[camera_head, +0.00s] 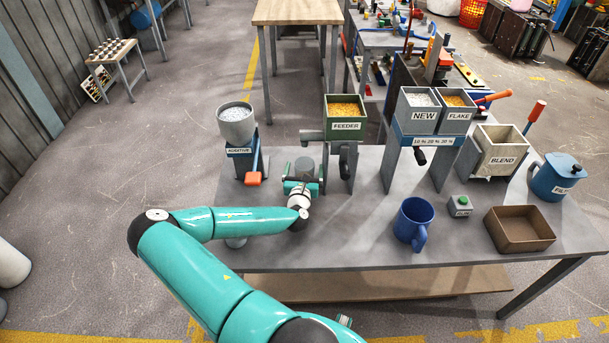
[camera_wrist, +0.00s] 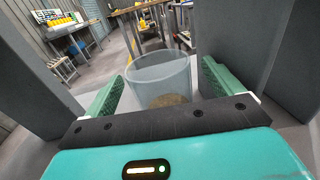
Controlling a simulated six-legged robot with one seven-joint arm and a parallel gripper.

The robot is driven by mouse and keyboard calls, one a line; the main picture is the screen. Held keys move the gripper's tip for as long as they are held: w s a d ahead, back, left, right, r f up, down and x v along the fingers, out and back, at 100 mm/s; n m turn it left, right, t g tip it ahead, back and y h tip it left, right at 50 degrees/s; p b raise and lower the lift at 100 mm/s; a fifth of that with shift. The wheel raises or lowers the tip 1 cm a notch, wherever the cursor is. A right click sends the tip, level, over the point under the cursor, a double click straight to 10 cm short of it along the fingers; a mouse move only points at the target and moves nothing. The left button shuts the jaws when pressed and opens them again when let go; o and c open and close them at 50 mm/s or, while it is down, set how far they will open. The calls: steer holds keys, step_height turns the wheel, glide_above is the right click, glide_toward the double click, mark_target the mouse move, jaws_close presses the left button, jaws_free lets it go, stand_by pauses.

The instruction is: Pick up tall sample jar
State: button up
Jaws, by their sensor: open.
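The tall sample jar (camera_wrist: 160,76) is a clear, upright vessel with some brownish material at its bottom in the wrist view. It stands between the two green-padded fingers of my gripper (camera_wrist: 162,90). Gaps show between the jar and both pads, so my gripper is open around it and not clamped. In the head view my gripper (camera_head: 302,184) is low over the grey table, and the jar (camera_head: 304,167) shows as a grey cylinder between the fingers. Its lower part is hidden by my gripper there.
The feeder (camera_head: 346,113) stands close right of my gripper, the additive hopper (camera_head: 237,124) with its red lever (camera_head: 253,178) close left. The front table area is partly clear.

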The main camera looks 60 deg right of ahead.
steer(key=c, duration=1.2)
